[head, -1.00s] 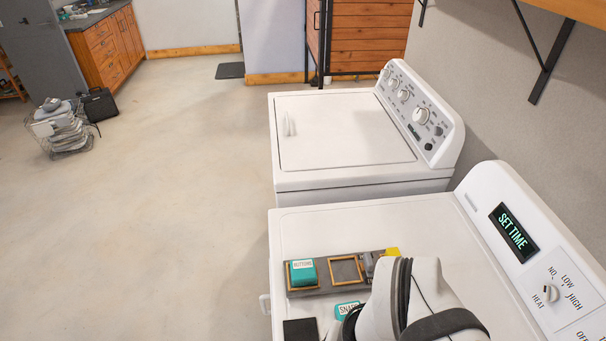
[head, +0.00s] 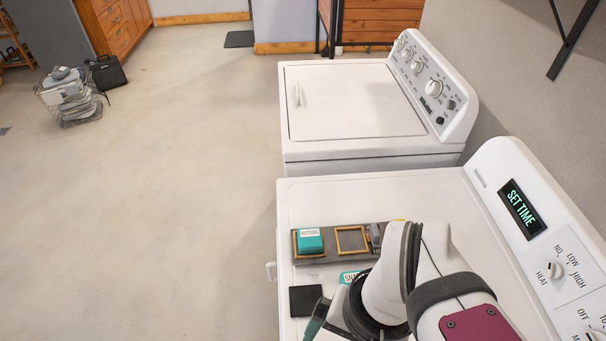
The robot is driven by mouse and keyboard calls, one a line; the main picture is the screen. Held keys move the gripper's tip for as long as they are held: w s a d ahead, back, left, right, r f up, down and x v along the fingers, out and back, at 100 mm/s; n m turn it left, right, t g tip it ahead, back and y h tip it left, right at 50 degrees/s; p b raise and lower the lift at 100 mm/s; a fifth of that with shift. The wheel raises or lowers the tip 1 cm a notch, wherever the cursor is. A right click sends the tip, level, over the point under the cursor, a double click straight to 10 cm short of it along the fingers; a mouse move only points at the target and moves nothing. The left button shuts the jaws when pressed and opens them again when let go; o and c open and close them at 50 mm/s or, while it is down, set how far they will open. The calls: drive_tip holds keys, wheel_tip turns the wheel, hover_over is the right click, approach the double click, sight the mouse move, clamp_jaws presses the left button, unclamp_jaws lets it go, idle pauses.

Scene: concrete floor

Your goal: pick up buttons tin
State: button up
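The buttons tin (head: 310,241) is a small teal box with a white label reading BUTTONS. In the head view it sits in the left yellow-edged square of a grey board (head: 330,257) on top of the front white machine. My gripper (head: 318,318) shows only in part at the bottom of the view, below the buttons tin and apart from it. A dark teal piece shows at its end. My arm and the frame edge hide much of it, so I cannot tell whether it is open.
A second teal tin (head: 350,276) with a partly hidden label lies just below the board, close to my arm. A black square (head: 305,300) lies left of it. The board's middle square (head: 351,240) is empty. The control panel (head: 550,240) rises at the right.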

drive_tip(key=w+r+m, duration=0.2)
drive_tip(key=w+m, duration=0.2)
drive_tip(key=w, duration=0.7)
drive_tip(key=m+h, duration=0.2)
drive_tip(key=m, duration=0.6)
hover_over(310, 237)
wheel_tip(310, 237, down, 6)
drive_tip(key=r, duration=0.1)
wheel_tip(310, 237, down, 16)
drive_tip(key=shift+f, duration=0.1)
drive_tip(key=c, duration=1.4)
drive_tip(key=shift+c, duration=0.2)
